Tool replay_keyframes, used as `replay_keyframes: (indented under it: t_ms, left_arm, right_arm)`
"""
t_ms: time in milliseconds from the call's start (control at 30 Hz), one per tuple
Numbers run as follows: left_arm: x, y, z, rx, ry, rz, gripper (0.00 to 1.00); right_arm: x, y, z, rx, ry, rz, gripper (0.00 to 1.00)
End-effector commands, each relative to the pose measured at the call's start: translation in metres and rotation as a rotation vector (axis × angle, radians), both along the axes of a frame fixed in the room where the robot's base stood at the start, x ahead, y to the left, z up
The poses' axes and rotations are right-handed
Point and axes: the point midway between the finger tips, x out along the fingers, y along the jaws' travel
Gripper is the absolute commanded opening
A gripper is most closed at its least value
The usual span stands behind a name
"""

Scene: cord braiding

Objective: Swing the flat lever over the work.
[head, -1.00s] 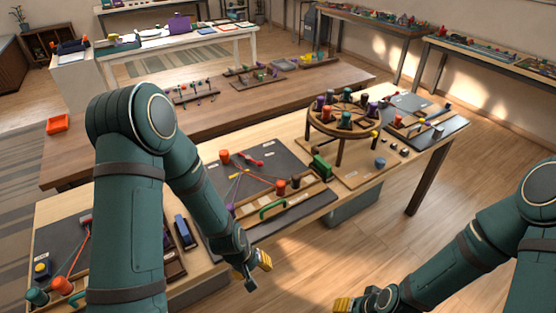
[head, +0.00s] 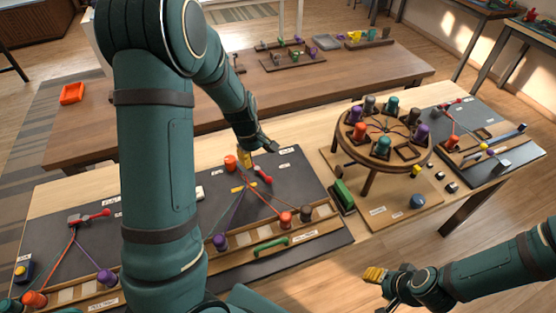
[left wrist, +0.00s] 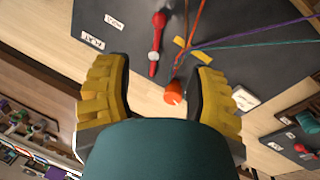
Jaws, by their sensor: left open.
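On the middle dark board (head: 305,170), a slim lever with red ends (head: 263,174) lies beside a small yellow bar (head: 237,188), where the cords converge. I cannot tell which is the flat lever. The left wrist view shows the red-ended lever (left wrist: 155,42) and the yellow bar (left wrist: 188,48) beyond my fingertips. My left gripper (head: 257,150) is open over the board's far edge. An orange peg (head: 231,162) stands beside it; in the left wrist view the peg (left wrist: 173,93) shows between the fingers. My right gripper (head: 376,283) hangs off the near table edge; its opening is unclear.
A round wooden stand (head: 385,145) with several coloured bobbins stands right of the board. A wooden rack (head: 325,209) with pegs and a green handle (head: 271,244) line the near side. Another board with a red lever (head: 88,217) lies left. A brown table (head: 330,82) stands behind.

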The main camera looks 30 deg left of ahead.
Motion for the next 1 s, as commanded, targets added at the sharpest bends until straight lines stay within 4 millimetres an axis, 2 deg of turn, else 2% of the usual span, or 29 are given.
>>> replay_keyframes:
  t_ms: [133, 267, 700, 1000]
  left_arm:
    - [0.000, 0.000, -0.003, 0.000, 0.001, 0.002, 0.56]
    - [0.002, 0.000, -0.016, 0.001, 0.003, 0.002, 0.56]
    - [0.017, -0.006, -0.098, 0.001, 0.003, 0.001, 0.56]
    - [0.024, -0.009, -0.132, 0.000, 0.001, 0.000, 0.56]
  right_arm:
    - [-0.001, 0.000, -0.001, 0.000, 0.002, 0.001, 0.47]
    - [-0.001, 0.000, -0.004, -0.001, 0.002, 0.001, 0.47]
    - [-0.001, 0.001, -0.021, -0.004, 0.003, 0.000, 0.47]
    - [-0.002, 0.001, -0.025, -0.003, 0.006, 0.003, 0.47]
